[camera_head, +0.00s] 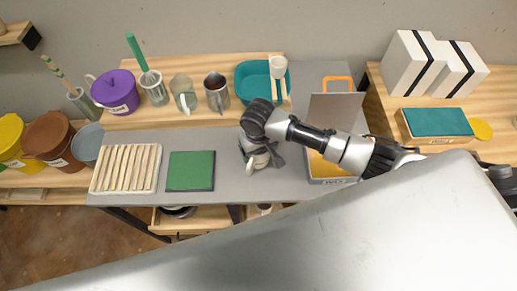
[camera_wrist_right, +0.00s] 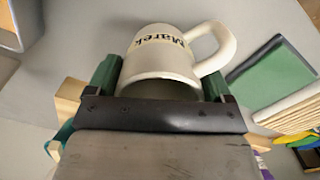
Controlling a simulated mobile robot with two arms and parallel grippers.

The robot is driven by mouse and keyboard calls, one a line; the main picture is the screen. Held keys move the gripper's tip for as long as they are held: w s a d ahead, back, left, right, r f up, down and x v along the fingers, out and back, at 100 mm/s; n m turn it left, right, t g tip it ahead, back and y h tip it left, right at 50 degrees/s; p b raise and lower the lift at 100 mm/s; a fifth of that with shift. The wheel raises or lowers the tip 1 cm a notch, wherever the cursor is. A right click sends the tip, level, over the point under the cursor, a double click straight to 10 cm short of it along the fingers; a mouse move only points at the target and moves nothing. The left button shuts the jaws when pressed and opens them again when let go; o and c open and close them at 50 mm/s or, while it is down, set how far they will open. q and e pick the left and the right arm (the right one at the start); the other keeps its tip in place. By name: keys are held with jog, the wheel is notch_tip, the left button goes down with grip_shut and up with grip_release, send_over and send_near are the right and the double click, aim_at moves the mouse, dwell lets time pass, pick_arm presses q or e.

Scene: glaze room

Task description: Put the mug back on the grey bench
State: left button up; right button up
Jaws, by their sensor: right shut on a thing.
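The white mug (camera_wrist_right: 158,60) with "Marek" written on it sits between the green-padded fingers of my right gripper (camera_wrist_right: 160,85). Its handle points right in the wrist view. In the head view the mug (camera_head: 258,161) is partly hidden under my right gripper (camera_head: 262,150), which is shut on it from above. The mug is over the middle of the grey bench (camera_head: 228,165), right of the green tile. I cannot tell whether its base touches the bench. My left gripper is not in view.
On the bench, a green tile (camera_head: 191,171) and a ribbed white rack (camera_head: 126,168) are left of the mug; an open box (camera_head: 334,106) is right. Behind stand a metal pitcher (camera_head: 217,92), a teal basin (camera_head: 252,82) and a purple pot (camera_head: 115,91). Bare bench lies around the mug.

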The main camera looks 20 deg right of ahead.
jog(key=shift+f, duration=0.4)
jog(key=shift+f, duration=0.1)
jog(key=o, duration=1)
jog(key=shift+o, duration=0.2)
notch_tip(320, 180, up, 12)
jog(key=shift+b, duration=0.35)
